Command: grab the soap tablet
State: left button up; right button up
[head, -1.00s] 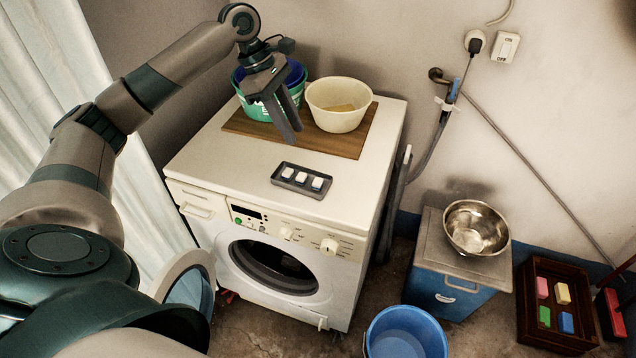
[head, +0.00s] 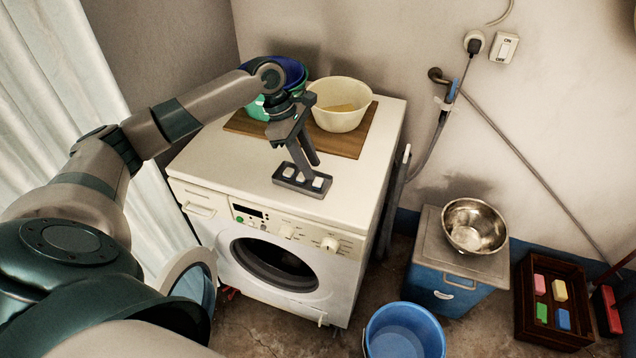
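Small white soap tablets sit in a dark grey tray on the front part of the washing machine's top. The left tablet (head: 289,172) and the right tablet (head: 318,182) show. The middle one is largely hidden by my gripper. The tray (head: 283,183) lies flat near the machine's front edge. My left gripper (head: 313,171) points down over the tray, its two fingers apart with nothing seen between them. One fingertip overlaps the middle of the tray in the picture; I cannot tell whether it touches. My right gripper is out of view.
Behind the tray, a wooden board (head: 356,146) carries a cream basin (head: 340,118) and green and blue tubs (head: 258,109). The washing machine (head: 365,185) has clear room right of the tray. A blue cabinet with a steel bowl (head: 474,226) and a crate of coloured bars (head: 526,320) stand right.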

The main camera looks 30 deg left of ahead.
aim_at(319, 181)
pick_arm(q)
jog(key=shift+w+d+f+p, duration=0.1)
jog(key=shift+d+f+p, duration=0.2)
jog(key=shift+f+p, duration=0.1)
jog(key=p+x, duration=0.1)
jog(key=x, duration=0.2)
jog(key=shift+d+f, duration=0.2)
jog(key=shift+f, duration=0.35)
jog(key=c, duration=0.7)
